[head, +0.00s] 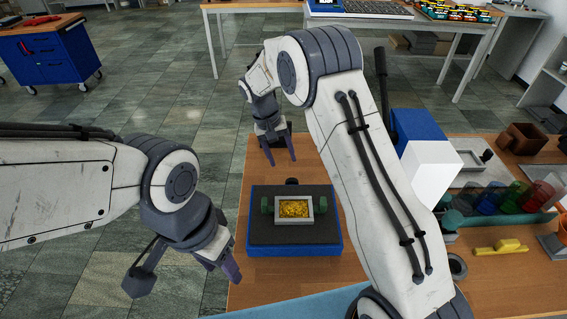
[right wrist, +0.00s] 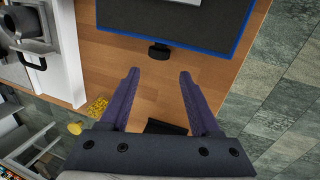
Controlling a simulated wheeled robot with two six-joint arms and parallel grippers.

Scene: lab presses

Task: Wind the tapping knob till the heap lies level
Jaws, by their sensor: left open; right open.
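The tapping device has a blue base (head: 258,247) with a dark top, on the wooden table. A grey open box (head: 278,217) of yellow grains (head: 294,208) sits in its middle, with a green piece at each side. I cannot tell how level the grains lie. A small black knob (head: 292,182) sticks out at the device's far edge. It also shows in the right wrist view (right wrist: 160,52). My right gripper (head: 281,163) is open behind the device, its fingertips just short of the knob and apart from it. My left gripper (head: 230,270) is open and empty, left of the device.
A white and blue block (head: 430,170), colored cups (head: 505,197) and a yellow piece (head: 500,246) stand on the table to the right.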

